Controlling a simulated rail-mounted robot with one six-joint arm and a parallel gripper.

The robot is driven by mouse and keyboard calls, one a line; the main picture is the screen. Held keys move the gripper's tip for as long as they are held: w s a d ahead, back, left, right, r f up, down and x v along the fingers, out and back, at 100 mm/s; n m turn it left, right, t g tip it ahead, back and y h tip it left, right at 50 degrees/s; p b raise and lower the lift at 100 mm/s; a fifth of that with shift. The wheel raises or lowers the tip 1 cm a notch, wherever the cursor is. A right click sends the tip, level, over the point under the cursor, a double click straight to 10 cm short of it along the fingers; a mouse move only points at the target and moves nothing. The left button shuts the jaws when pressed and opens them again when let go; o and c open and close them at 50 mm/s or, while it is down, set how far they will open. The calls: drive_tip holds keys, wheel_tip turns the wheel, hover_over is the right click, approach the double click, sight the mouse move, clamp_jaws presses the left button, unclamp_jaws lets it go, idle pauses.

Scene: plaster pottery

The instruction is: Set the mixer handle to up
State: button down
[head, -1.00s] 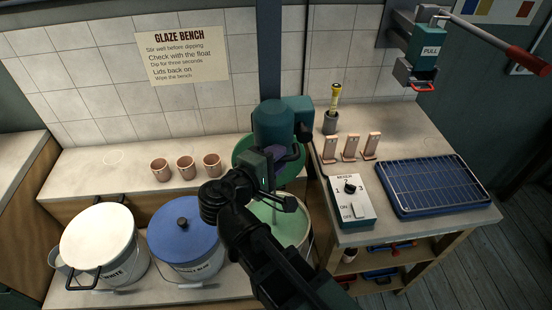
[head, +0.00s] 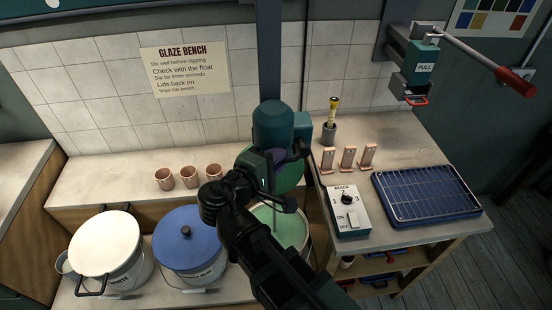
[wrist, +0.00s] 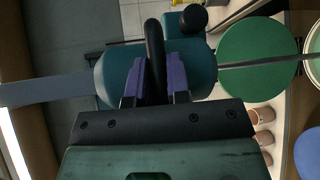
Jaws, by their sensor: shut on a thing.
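The mixer has a rounded teal motor head (head: 272,124) beside the dark upright post, above an open bucket of pale green glaze (head: 292,226). In the wrist view the teal mixer body (wrist: 115,75) lies behind my fingers. The mixer handle (wrist: 154,38) is a black bar. It passes between the purple pads of my gripper (wrist: 156,75), which are closed on it. In the head view my gripper (head: 278,158) is at the front of the mixer head, and my wrist hides most of the handle there.
A switch box (head: 346,212) and a blue rack tray (head: 425,195) are on the right bench. A blue-lidded bucket (head: 188,240) and a white-lidded bucket (head: 105,245) stand left of my arm. Clay cups (head: 189,177) line the ledge.

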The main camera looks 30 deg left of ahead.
wheel_tip(320, 180, up, 14)
drive_tip(key=p, duration=1.2)
drive_tip(key=shift+a, duration=0.15)
drive_tip(key=shift+r, duration=0.1)
drive_tip(key=c, duration=1.4)
unclamp_jaws()
drive_tip(key=s, duration=0.3)
drive_tip(key=s+r+p, duration=0.1)
drive_tip(key=s, duration=0.3)
drive_tip(key=s+a, duration=0.1)
drive_tip(key=s, duration=0.2)
drive_tip(key=shift+s+r+p, duration=0.25)
drive_tip(key=shift+s+p, duration=0.1)
